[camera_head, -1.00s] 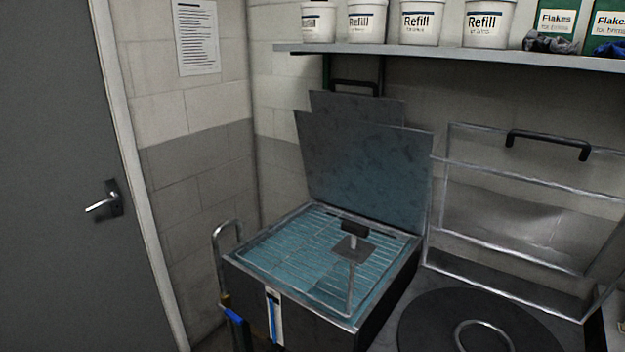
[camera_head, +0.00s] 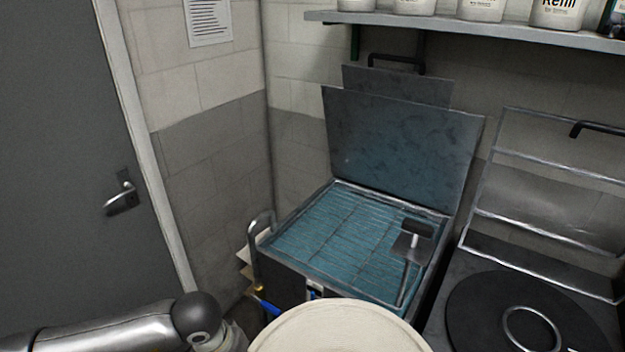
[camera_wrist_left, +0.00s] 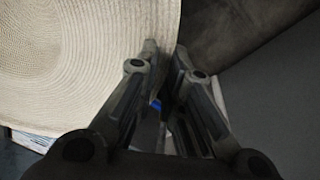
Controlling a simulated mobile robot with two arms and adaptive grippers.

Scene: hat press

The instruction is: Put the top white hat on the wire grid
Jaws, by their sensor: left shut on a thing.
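The white hat (camera_head: 340,332), pale and woven, shows at the bottom of the head view, cut off by the lower edge. It fills the upper left of the left wrist view (camera_wrist_left: 75,65). My left gripper (camera_wrist_left: 166,48) is shut on the hat's edge. In the head view my left arm comes in from the left and ends beside the hat. The wire grid (camera_head: 335,240) lies over a teal surface in the open box-shaped unit, beyond the hat and apart from it. My right gripper is not in view.
A raised lid panel (camera_head: 400,145) stands behind the grid. A dark T-shaped handle (camera_head: 412,240) stands over the grid's right part. To the right are a black round plate (camera_head: 480,320) and a clear framed cover (camera_head: 550,190). A shelf (camera_head: 480,32) holds tubs above.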

